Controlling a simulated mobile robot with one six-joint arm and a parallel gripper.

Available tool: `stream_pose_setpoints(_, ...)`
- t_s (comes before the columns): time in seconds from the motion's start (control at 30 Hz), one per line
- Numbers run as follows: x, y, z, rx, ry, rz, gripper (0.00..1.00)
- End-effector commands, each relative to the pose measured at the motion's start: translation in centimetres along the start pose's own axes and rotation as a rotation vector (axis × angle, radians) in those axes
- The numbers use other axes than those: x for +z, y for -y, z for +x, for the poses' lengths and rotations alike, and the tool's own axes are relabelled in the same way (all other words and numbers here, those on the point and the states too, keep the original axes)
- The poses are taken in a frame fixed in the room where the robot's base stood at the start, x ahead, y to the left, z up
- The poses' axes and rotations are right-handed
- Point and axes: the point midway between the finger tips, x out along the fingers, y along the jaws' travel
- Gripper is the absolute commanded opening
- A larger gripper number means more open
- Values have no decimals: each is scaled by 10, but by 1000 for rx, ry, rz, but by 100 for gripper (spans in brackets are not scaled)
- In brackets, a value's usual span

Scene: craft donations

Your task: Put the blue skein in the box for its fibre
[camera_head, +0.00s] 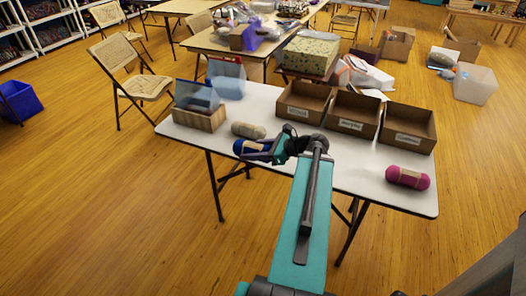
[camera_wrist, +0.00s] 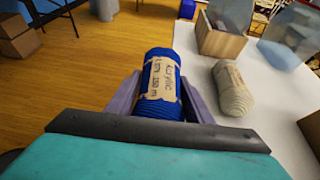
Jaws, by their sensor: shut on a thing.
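The blue skein (camera_head: 248,146) is at the front left part of the white table. My gripper (camera_head: 264,150) is shut on it. In the wrist view the skein (camera_wrist: 156,108) sits between the two fingers, with a tan label that reads "Acrylic". I cannot tell whether it touches the table. Three open cardboard boxes stand in a row behind my arm: a left box (camera_head: 303,116), a middle box (camera_head: 351,126) and a right box (camera_head: 408,140). Each has a front label, too small to read surely.
A beige skein (camera_head: 248,130) lies just behind the blue one, and a magenta skein (camera_head: 407,178) lies at the table's right. A wooden holder (camera_head: 199,118) with cards stands at the left end of the table (camera_head: 350,178). The table's front edge is near my gripper.

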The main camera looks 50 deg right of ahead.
Motion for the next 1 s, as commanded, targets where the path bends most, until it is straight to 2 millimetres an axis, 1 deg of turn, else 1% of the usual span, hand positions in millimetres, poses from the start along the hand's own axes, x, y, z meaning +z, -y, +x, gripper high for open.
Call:
stream_pose_setpoints(0.03,6,-6,11,19,0,-8,24)
stream_pose_setpoints(0.2,26,-26,47,76,-1,-32,24)
stream_pose_setpoints(0.37,45,-48,80,129,-2,-55,24)
stream_pose_setpoints(0.57,66,-80,119,197,-2,-83,24)
stream_pose_setpoints(0.77,87,-115,155,263,-2,-111,24)
stream_pose_setpoints(1.0,111,-163,194,345,-2,-145,24)
